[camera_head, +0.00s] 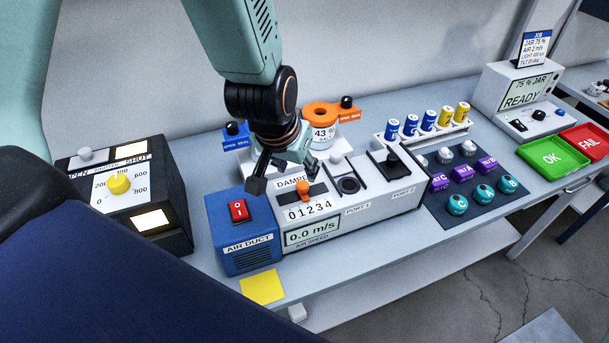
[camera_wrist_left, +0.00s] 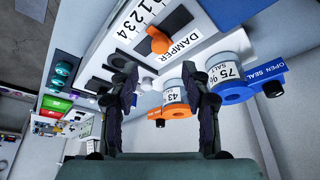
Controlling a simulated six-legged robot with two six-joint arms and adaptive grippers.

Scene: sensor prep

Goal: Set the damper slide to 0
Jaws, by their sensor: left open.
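The damper slide (camera_head: 303,187) is an orange knob in a dark slot on the white air-speed unit (camera_head: 350,212), above a scale marked 0 to 4. It stands near the middle of the slot, around 1 to 2; I cannot tell the exact mark. In the left wrist view the orange knob (camera_wrist_left: 158,40) lies just beyond the fingertips. My left gripper (camera_head: 284,175) is open and empty, above and behind the knob, apart from it. Its two fingers also show in the left wrist view (camera_wrist_left: 160,78). My right gripper is not in view.
A blue air duct box (camera_head: 239,235) with a red switch stands left of the unit. Jars with an orange lid (camera_head: 321,112) and a blue lid (camera_wrist_left: 236,92) stand behind it. The unit's display (camera_head: 312,232) reads 0.0 m/s.

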